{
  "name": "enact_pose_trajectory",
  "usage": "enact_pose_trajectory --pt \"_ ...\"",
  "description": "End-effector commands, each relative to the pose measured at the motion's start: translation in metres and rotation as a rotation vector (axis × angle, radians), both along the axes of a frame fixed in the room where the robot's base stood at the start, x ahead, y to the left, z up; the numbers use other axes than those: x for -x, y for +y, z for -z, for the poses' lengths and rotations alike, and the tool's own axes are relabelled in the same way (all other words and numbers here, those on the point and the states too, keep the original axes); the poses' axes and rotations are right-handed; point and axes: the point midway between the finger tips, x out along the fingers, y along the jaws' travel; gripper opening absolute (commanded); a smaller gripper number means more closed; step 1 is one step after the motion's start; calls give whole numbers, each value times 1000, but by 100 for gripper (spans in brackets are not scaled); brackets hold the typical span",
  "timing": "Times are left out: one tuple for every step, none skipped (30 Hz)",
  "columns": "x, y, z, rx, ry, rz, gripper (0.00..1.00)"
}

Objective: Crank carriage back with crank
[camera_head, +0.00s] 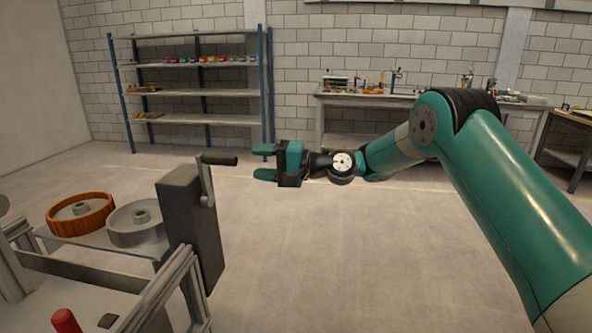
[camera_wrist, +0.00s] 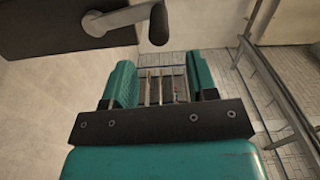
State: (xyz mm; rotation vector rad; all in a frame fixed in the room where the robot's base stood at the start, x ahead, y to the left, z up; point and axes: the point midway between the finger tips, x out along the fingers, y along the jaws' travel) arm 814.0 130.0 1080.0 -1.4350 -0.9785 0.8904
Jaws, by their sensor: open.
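The crank (camera_head: 207,180) is a grey metal arm with a dark handle (camera_head: 220,160) at its upper end. It is mounted on a dark upright box (camera_head: 188,222) on the right side of the sandbed frame. My gripper (camera_head: 264,162) is open and empty, to the right of the crank handle and apart from it. In the wrist view the crank arm (camera_wrist: 118,18) and handle (camera_wrist: 158,24) show at the top, beyond my open fingers (camera_wrist: 160,84). I cannot make out the carriage for certain.
A red knob (camera_head: 66,321) is at the lower left. Shelves (camera_head: 195,92) and a workbench (camera_head: 370,101) stand at the back wall. The floor around my gripper is clear.

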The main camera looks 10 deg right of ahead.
Motion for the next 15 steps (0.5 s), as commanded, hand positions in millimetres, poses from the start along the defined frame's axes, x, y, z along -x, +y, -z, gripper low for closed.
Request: enact_pose_trajectory --pt "4 -14 2 1 0 4 53" --pt "7 -21 3 0 1 5 53" --pt "11 -30 2 -1 1 5 53" --pt "13 -36 2 0 0 5 53" --pt "16 -43 2 1 0 4 53" --pt "19 -50 2 -1 1 4 53" --pt "21 -56 2 0 -1 4 53" --pt "23 -60 2 0 -1 4 53" --pt "25 -66 1 -1 -1 2 53" --pt "27 -70 1 -1 -1 3 53" --pt "28 -73 1 0 -1 3 53" --pt "30 -76 1 0 -1 2 53" --pt "31 -78 1 -1 -1 1 53" --pt "32 -80 1 0 -2 0 53" --pt "32 -82 0 0 -2 0 53"
